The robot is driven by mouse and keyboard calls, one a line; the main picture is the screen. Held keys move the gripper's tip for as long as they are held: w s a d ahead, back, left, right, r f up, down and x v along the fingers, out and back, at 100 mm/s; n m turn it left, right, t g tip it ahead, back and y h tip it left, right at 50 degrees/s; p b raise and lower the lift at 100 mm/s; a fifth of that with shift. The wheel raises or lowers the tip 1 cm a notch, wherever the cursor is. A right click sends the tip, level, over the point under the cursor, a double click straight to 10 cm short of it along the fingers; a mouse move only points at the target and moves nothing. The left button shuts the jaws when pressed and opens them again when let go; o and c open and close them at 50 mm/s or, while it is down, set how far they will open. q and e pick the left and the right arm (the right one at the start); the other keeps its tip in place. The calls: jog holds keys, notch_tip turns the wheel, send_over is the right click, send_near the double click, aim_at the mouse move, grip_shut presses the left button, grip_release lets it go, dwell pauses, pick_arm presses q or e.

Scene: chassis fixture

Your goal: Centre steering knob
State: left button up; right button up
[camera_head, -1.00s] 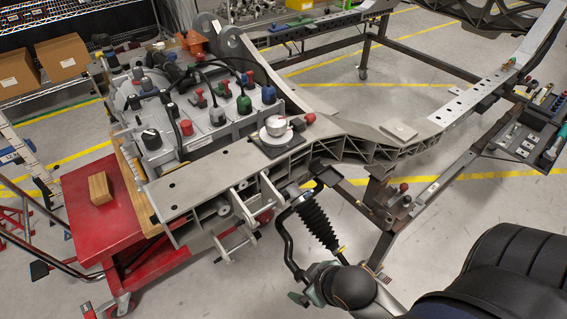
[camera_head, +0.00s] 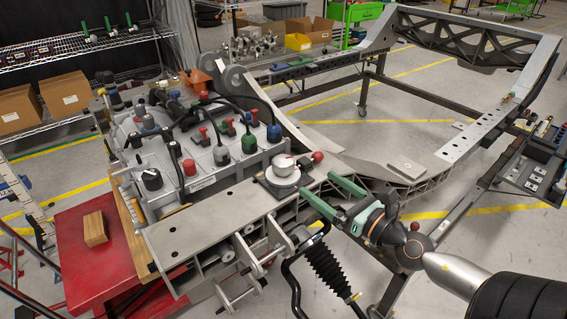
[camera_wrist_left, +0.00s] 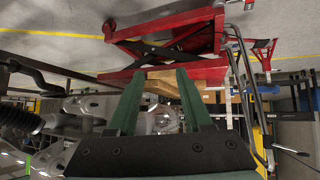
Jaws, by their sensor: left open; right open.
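The steering knob, a pale round dial with a silver cap (camera_head: 283,167), sits on a dark square base on the grey chassis beam (camera_head: 215,215). A small red ball (camera_head: 317,157) stands just right of it. My right gripper (camera_head: 317,184) has its two green fingers apart and empty, pointing at the dial's base from the lower right. A small gap seems to separate the fingertips from the dial; contact with the base cannot be told. My left gripper (camera_wrist_left: 160,72) is open and empty in the left wrist view; it is not in the head view.
A grey unit with several coloured connectors and black cables (camera_head: 190,135) stands left of the dial. A red lift cart (camera_head: 80,255) carries a wooden block (camera_head: 95,229); the cart also shows in the left wrist view (camera_wrist_left: 165,40). A black bellows (camera_head: 325,262) hangs below the beam.

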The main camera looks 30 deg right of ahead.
aim_at(292, 168)
jog(key=shift+n, duration=0.6)
jog(key=w+p, duration=0.1)
jog(key=w, duration=0.2)
jog(key=w+a+p, duration=0.1)
jog(key=w+p, duration=0.1)
jog(key=w, duration=0.2)
jog(key=w+a+p, duration=0.1)
jog(key=w+p, duration=0.1)
jog(key=w, duration=0.2)
jog(key=shift+f, duration=0.1)
pick_arm(q)
jog(key=shift+y, duration=0.3)
jog(key=shift+s+a+r, duration=0.25)
jog(key=shift+a+r, duration=0.3)
jog(key=shift+r, duration=0.3)
jog(key=shift+s+a+r, duration=0.25)
jog(key=shift+a+r, duration=0.25)
jog(key=shift+r, duration=0.35)
pick_arm(e)
jog(key=shift+w+a+f+y, duration=0.15)
jog(key=shift+w+y, duration=0.15)
jog(key=shift+w, duration=0.4)
jog(key=c, duration=1.4)
pick_arm(q)
jog(key=shift+r, duration=0.15)
